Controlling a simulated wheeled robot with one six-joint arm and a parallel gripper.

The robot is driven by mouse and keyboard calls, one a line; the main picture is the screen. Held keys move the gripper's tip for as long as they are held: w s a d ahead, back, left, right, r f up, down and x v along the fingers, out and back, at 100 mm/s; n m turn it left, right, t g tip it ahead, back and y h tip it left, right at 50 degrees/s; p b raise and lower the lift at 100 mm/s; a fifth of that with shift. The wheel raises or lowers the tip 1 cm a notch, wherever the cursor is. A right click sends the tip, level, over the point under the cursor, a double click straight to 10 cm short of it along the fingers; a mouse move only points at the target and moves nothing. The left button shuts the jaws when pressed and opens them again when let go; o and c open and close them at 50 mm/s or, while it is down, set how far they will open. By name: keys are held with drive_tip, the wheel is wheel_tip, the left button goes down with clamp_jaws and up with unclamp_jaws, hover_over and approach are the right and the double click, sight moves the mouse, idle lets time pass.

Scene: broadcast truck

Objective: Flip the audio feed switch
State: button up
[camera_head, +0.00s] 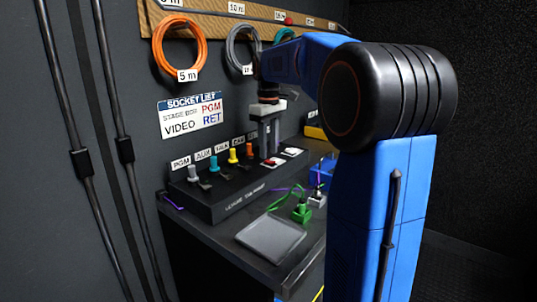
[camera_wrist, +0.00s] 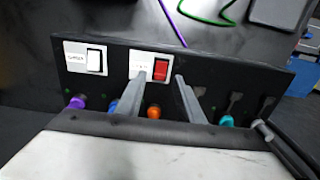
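My gripper (camera_head: 268,150) points down over the right part of the black socket panel (camera_head: 232,205). The switch labels are too blurred to read, so I cannot tell which is the audio feed.
Several coloured plugs, including an orange one (camera_wrist: 154,112) and a teal one (camera_wrist: 226,121), stand in a row near the switches. A green connector (camera_head: 301,213) and a grey flat pad (camera_head: 270,238) lie on the desk in front. Coiled cables (camera_head: 179,43) hang on the wall.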

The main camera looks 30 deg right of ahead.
sight(270, 161)
drive_tip(key=shift+f, duration=1.25)
drive_tip(key=shift+c, duration=0.3)
clamp_jaws()
drive_tip(key=shift+s+d+t+y, duration=0.1)
drive_tip(key=shift+s+t+y, duration=0.25)
drive_tip(key=shift+t, duration=0.45)
drive_tip(key=shift+s+t+y, duration=0.2)
drive_tip(key=shift+t+y, duration=0.05)
drive_tip(key=shift+t, duration=0.75)
